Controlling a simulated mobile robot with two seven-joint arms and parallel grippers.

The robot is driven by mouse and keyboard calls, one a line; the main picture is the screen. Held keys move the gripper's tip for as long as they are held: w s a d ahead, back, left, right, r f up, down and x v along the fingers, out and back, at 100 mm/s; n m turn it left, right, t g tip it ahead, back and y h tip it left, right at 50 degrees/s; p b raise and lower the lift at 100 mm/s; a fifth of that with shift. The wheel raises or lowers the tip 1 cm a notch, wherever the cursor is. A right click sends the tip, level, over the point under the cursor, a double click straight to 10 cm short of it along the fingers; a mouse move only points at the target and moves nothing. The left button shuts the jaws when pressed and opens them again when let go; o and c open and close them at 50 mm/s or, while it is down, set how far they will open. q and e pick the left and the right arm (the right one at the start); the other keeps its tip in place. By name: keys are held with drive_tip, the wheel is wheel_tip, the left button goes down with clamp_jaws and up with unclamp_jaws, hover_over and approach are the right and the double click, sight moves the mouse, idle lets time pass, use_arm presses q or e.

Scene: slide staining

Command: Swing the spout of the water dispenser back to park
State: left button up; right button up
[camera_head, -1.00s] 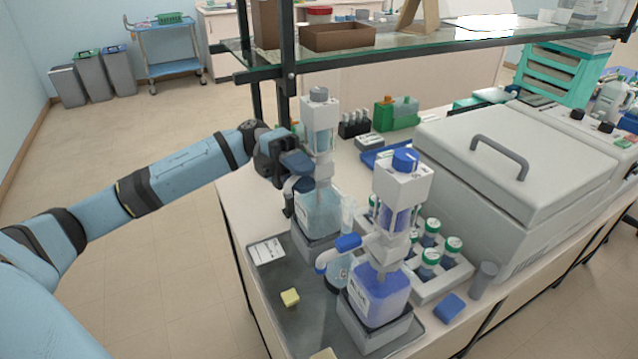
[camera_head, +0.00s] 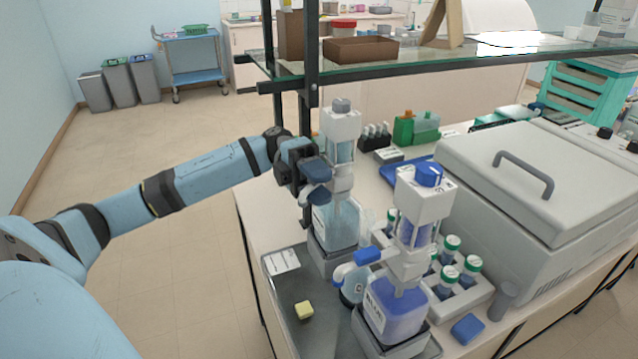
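The water dispenser, with a grey cap and a clear, pale blue bottle (camera_head: 338,228), stands upright at the back of the grey tray (camera_head: 290,318). My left gripper (camera_head: 309,198) is at the left side of its pump head, where the spout is. The dark gripper covers most of the spout, with a grey-blue sleeve (camera_head: 317,171) showing beside it. I cannot tell whether the fingers are closed on the spout or only touch it. My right gripper is out of view.
A glass shelf (camera_head: 385,65) with a black post (camera_head: 310,85) is close behind my gripper. A large lidded machine (camera_head: 540,190) stands right.

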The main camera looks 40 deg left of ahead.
use_arm(q)
drive_tip(key=b+v, duration=0.1)
drive_tip(key=v, duration=0.6)
drive_tip(key=shift+a, duration=0.25)
drive_tip(key=shift+w, duration=0.1)
drive_tip(key=shift+c, duration=0.2)
